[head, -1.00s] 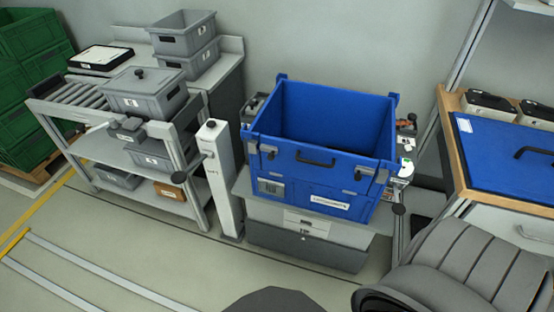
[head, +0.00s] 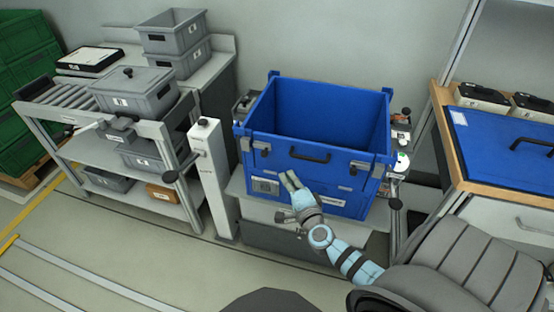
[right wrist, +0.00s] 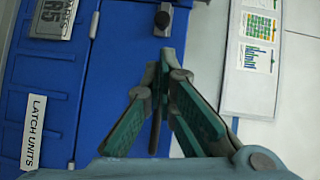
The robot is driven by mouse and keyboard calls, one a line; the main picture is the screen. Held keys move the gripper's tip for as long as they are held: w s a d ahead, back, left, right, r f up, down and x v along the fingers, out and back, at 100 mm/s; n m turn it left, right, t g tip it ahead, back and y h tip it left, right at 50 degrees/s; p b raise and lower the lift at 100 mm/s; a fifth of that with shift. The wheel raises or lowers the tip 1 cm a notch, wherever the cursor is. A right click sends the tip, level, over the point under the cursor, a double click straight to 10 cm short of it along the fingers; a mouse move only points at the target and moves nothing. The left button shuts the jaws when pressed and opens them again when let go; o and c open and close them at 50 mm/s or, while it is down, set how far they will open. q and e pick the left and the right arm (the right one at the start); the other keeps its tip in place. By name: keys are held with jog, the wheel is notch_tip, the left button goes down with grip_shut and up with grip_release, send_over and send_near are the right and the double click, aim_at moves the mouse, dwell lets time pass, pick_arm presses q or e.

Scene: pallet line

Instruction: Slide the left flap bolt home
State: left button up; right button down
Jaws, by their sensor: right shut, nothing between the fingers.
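The blue crate (head: 320,172) stands on a grey stand, its open top facing up. Its left flap bolt (head: 262,146) is a small grey fitting high on the front left. In the right wrist view, a dark bolt knob (right wrist: 163,18) lies just beyond my fingertips, with a visible gap. How far the bolt is slid cannot be told. My right gripper (head: 288,178) is shut and empty in front of the crate, below and right of that bolt. Its fingertips (right wrist: 165,58) meet in the right wrist view. My left gripper is not in view.
A similar grey fitting (head: 360,166) is at the crate's front right, with a black handle (head: 310,156) between. A white post (head: 212,180) stands close left of the crate. A grey-bin rack (head: 150,135) is further left, and a blue-topped bench (head: 505,145) is right.

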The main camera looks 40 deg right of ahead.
jog(key=shift+w+f, duration=0.1)
jog(key=shift+w, duration=0.05)
jog(key=b, duration=0.3)
send_near(271, 149)
jog(key=x, duration=0.3)
jog(key=shift+w+d+f+b, duration=0.2)
jog(key=shift+w+b, duration=0.1)
jog(key=shift+w, duration=0.25)
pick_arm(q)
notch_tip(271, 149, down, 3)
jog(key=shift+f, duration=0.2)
pick_arm(e)
jog(key=shift+r, duration=0.1)
